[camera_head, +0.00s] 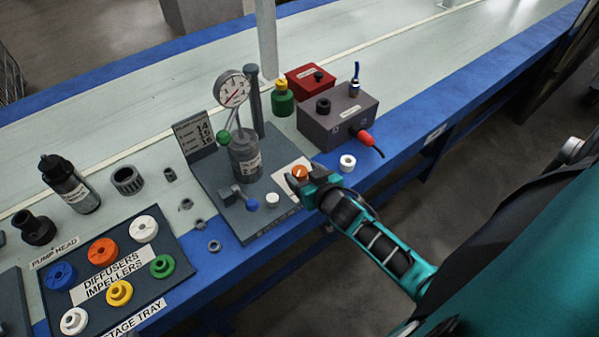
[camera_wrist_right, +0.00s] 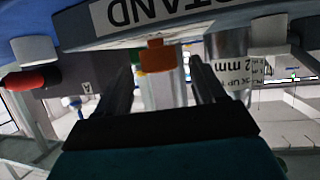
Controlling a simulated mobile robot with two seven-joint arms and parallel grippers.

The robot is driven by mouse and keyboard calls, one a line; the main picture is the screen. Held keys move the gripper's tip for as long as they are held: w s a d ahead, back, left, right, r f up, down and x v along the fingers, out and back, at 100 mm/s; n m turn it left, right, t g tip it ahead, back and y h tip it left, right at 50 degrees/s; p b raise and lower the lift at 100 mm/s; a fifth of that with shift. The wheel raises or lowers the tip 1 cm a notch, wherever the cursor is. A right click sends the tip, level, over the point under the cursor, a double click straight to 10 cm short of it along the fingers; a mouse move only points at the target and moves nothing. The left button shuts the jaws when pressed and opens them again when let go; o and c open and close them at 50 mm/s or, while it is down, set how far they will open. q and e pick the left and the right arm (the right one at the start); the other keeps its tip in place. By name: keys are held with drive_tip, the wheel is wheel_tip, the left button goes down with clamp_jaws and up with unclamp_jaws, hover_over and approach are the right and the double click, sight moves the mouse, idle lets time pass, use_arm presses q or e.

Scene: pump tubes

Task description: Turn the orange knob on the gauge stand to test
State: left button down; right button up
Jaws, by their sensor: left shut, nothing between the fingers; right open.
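The orange knob (camera_head: 299,172) sits on a white plate at the front right corner of the gauge stand (camera_head: 236,222). My right gripper (camera_head: 303,180) is at the knob and partly covers it in the head view. In the right wrist view the orange knob (camera_wrist_right: 157,56) shows between the two dark, spread fingers of the right gripper (camera_wrist_right: 160,72). I cannot tell whether a finger touches it. The pressure gauge (camera_head: 233,90) stands above a grey cylinder on the stand. My left gripper is not in view.
A grey box (camera_head: 340,120) with a red plug (camera_head: 366,137) stands behind. A white ring (camera_head: 347,162) lies right of the stand. The stage tray (camera_head: 185,245) is at the left.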

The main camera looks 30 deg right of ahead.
drive_tip(key=shift+x, duration=1.1)
drive_tip(key=shift+w+f, duration=0.1)
drive_tip(key=shift+w, duration=0.25)
drive_tip(key=c, duration=1)
use_arm(q)
drive_tip(key=shift+w+d+r, duration=0.1)
drive_tip(key=shift+w+d, duration=0.1)
drive_tip(key=shift+w, duration=0.1)
use_arm(e)
drive_tip(key=shift+o, duration=0.2)
